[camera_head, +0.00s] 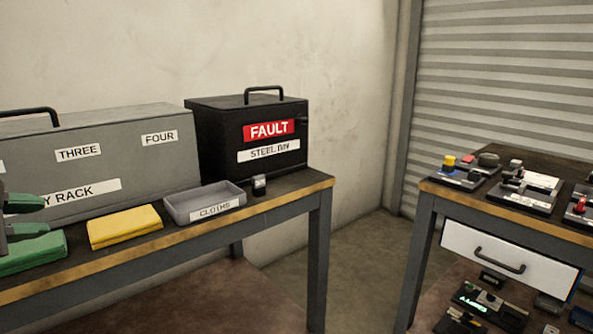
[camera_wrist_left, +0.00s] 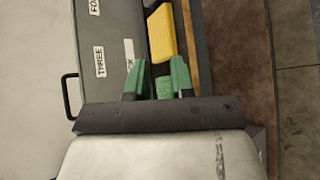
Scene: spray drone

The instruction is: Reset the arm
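My left gripper (camera_head: 27,216) is at the left edge of the head view, in front of the grey rack and above the green folded cloth. Its two green-tipped fingers are apart, with a gap between them. In the left wrist view, the gripper (camera_wrist_left: 157,80) also shows its fingers spread. A green patch, probably the green cloth (camera_wrist_left: 163,88), shows between them. The green cloth (camera_head: 35,254) lies on the bench. I see nothing clearly held. The rest of my left arm is mostly out of the head view. My right gripper is not in view.
A grey rack (camera_head: 110,155) stands on the left bench (camera_head: 270,202), behind a yellow folded cloth (camera_head: 125,227) and a grey tray labelled CLOTHS (camera_head: 180,205). A black FAULT bin (camera_head: 215,135) stands beside it. Another bench (camera_head: 427,205) holds several devices. Open floor (camera_head: 345,250) lies between.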

